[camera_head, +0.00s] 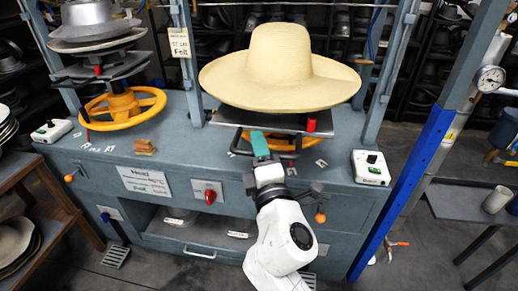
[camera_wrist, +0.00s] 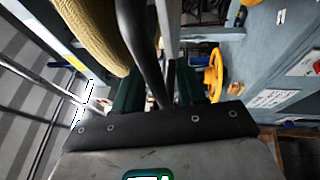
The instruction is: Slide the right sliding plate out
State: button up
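The right sliding plate (camera_head: 283,122) is a dark grey metal plate under a large straw hat (camera_head: 278,80), on the right side of the press. A red knob (camera_head: 311,125) shows near its right front. My gripper (camera_head: 260,142) is at the plate's front edge, its green finger pointing up toward it. In the wrist view, a black curved bar (camera_wrist: 143,45) passes between my two dark green fingers (camera_wrist: 157,85), which stand apart with a gap beside the bar. I cannot tell whether the bar touches a finger. The hat's brim (camera_wrist: 88,32) shows at the upper left there.
An orange handwheel (camera_head: 122,108) stands under the left station. A control box (camera_head: 370,168) sits on the press's right end. A blue upright (camera_head: 405,190) stands at the right, with a grey table (camera_head: 475,203) beyond. A wooden shelf is at the left.

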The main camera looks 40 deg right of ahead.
jog(key=b+v, duration=0.3)
jog(key=v, duration=0.7)
jog(key=shift+s+a+b, duration=0.2)
jog(key=shift+s+b, duration=0.1)
jog(key=shift+s, duration=0.05)
jog(key=shift+f, duration=0.25)
jog(key=s+d+f+m+g+y, duration=0.15)
jog(key=d+f+m+g, duration=0.25)
jog(key=f, duration=0.5)
jog(key=s+d+f+m+g+y, duration=0.1)
jog(key=s+d+f+m+g, duration=0.3)
jog(key=f, duration=0.5)
jog(key=s+a+f+m+g+y, duration=0.2)
jog(key=s+a+f+g+y, duration=0.1)
jog(key=s+f, duration=0.3)
jog(key=s+a+f+m+g+y, duration=0.3)
jog(key=s+a+f+g+y, duration=0.1)
jog(key=f, duration=0.4)
jog(key=shift+s+a+f+g, duration=0.25)
jog(key=shift+s+g, duration=0.45)
jog(key=shift+s, duration=0.25)
